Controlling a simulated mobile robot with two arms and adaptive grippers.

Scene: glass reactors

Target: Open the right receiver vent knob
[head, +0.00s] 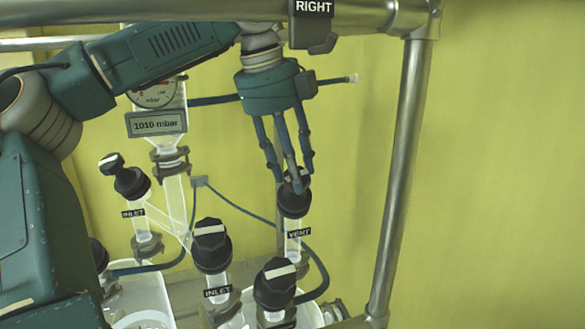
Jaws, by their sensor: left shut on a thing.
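The right receiver vent knob (294,203) is a black cap on a clear glass stem, with a "VENT" label (299,233) just below it. My left gripper (294,183) comes down from above with its fingers around the top of this knob, and it is shut on it. The fingers cover part of the knob's top, so its pointer mark is mostly hidden. My right gripper is not in view.
Black inlet knobs stand nearby: one at the front (211,247), one at the left (131,181). Another black knob (275,285) is at the front right. A gauge (153,92) and "1010 mbar" display (157,123) stand behind. A metal post (401,180) stands at the right.

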